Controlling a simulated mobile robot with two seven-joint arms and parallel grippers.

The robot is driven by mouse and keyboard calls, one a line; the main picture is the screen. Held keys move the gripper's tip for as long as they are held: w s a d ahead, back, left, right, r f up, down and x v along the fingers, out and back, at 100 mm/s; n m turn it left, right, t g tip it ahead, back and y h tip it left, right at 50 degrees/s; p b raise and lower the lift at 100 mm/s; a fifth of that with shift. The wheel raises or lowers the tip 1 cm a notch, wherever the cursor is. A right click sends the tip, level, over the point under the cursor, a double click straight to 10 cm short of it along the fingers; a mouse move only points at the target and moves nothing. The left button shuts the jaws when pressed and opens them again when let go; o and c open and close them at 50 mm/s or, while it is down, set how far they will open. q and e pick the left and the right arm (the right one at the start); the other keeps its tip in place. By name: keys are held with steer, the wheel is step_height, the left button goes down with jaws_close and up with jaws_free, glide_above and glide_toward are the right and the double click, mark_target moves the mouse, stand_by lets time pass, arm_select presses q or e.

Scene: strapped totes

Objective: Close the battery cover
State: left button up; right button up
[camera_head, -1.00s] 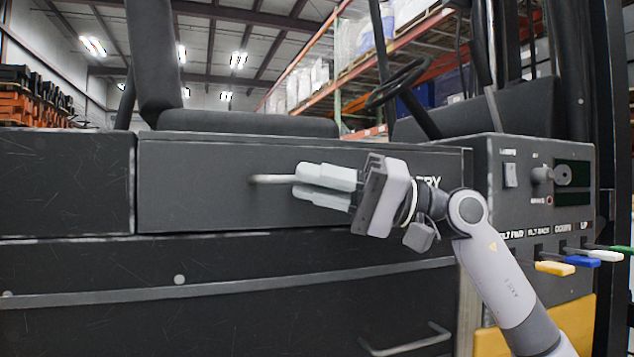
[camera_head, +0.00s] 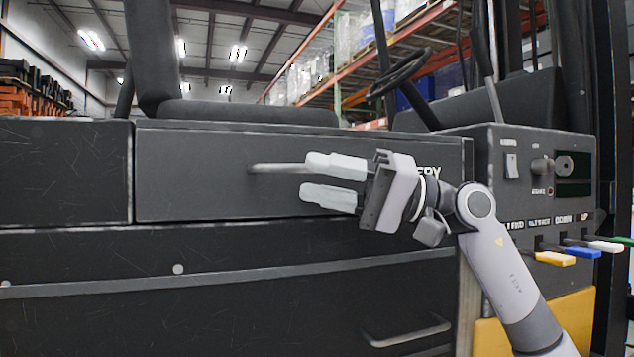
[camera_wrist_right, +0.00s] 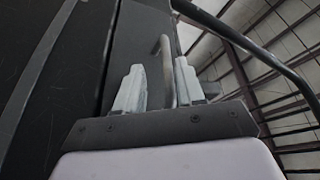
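The battery cover (camera_head: 210,190) is a wide dark panel on the truck's side, partly lettered "ERY" where my gripper hides the rest. Its face looks about level with the neighbouring panel. A grey bar handle (camera_head: 280,168) sticks out on it. My right gripper (camera_head: 318,181) is open in front of the cover, its upper finger by the handle's right end. In the right wrist view the handle (camera_wrist_right: 167,70) runs between the two spread fingers, closer to the right one; contact cannot be told. My left gripper is not in view.
A seat (camera_head: 250,112) and steering wheel (camera_head: 400,73) are above the cover. A control panel (camera_head: 545,180) with coloured levers (camera_head: 570,251) stands to the right, close to my right arm. A lower handle (camera_head: 408,334) sticks out below.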

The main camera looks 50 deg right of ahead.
mark_target(359, 188)
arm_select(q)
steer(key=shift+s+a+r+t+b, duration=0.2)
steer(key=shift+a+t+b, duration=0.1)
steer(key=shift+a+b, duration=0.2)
arm_select(e)
steer(key=shift+v, duration=3)
steer(key=shift+f, duration=0.1)
